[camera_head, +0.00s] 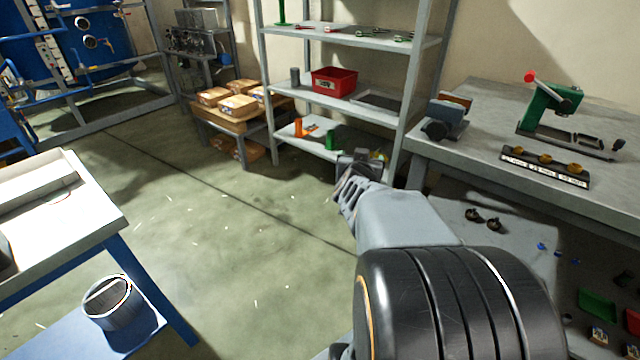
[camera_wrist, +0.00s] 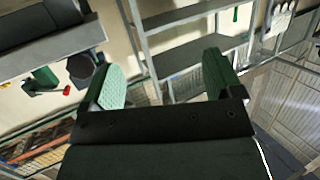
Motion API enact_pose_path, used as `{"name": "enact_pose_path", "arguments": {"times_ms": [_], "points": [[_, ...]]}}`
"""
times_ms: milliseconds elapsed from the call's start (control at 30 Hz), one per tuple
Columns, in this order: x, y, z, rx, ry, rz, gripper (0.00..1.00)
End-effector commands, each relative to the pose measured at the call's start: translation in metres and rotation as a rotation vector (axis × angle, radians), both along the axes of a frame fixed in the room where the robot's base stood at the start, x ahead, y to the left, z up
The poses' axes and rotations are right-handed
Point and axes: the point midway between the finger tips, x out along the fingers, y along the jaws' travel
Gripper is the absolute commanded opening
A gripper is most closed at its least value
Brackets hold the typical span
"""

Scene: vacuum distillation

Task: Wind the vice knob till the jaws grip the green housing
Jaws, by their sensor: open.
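A grey vice (camera_head: 446,108) sits at the left end of the workbench, with a dark round knob (camera_head: 435,130) on its near side. A brown piece shows at its top; I cannot tell whether it is between the jaws. A green body with a red ball-ended lever (camera_head: 545,104) stands further right on the bench; I cannot tell if it is the housing. My gripper (camera_head: 362,170) is left of the bench, apart from the vice. In the wrist view its two green-padded fingers (camera_wrist: 165,75) are spread with nothing between them. A dark round part (camera_wrist: 85,70) shows beyond the left finger.
The workbench (camera_head: 480,170) carries a rack with several yellow-brown pieces (camera_head: 545,163). A shelf unit (camera_head: 350,110) with a red bin (camera_head: 334,81) stands behind my gripper. A white-topped table (camera_head: 90,200) is at left. Open floor (camera_head: 230,220) lies between.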

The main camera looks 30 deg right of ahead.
Motion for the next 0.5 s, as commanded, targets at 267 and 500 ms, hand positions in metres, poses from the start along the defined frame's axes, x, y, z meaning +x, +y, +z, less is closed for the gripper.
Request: {"name": "enact_pose_path", "arguments": {"times_ms": [267, 500], "points": [[0.019, 0.05, -0.019, 0.095, 0.081, 0.179, 0.86], [0.025, 0.082, -0.031, 0.153, 0.15, 0.286, 0.86]]}}
